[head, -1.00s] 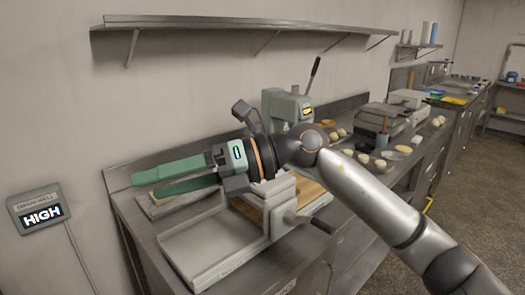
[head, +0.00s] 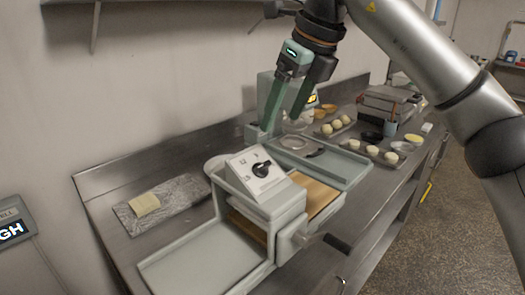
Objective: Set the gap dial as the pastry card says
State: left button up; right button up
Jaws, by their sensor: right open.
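The gap dial (head: 262,169) is a black knob on the white sloped face of a pale grey sheeter (head: 282,202). Marks sit around the knob, too small to read for certain. My right gripper (head: 279,121) has green fingers pointing down, apart and empty. In the picture it is above and slightly right of the dial, and it does not touch the dial. A pale square of pastry (head: 145,204) lies on a grey board at the left. I cannot make out a pastry card. My left gripper is out of view.
The sheeter has a grey tray (head: 200,265) in front and another tray (head: 345,170) behind. Dough balls (head: 336,126) and several bowls and trays stand farther along the steel counter. A wall display (head: 14,232) is cut off at the left edge.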

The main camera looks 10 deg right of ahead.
aim_at(263, 163)
jog(key=x, duration=1.1)
jog(key=shift+s+a+f, duration=0.1)
jog(key=shift+a+f, duration=0.1)
grip_shut()
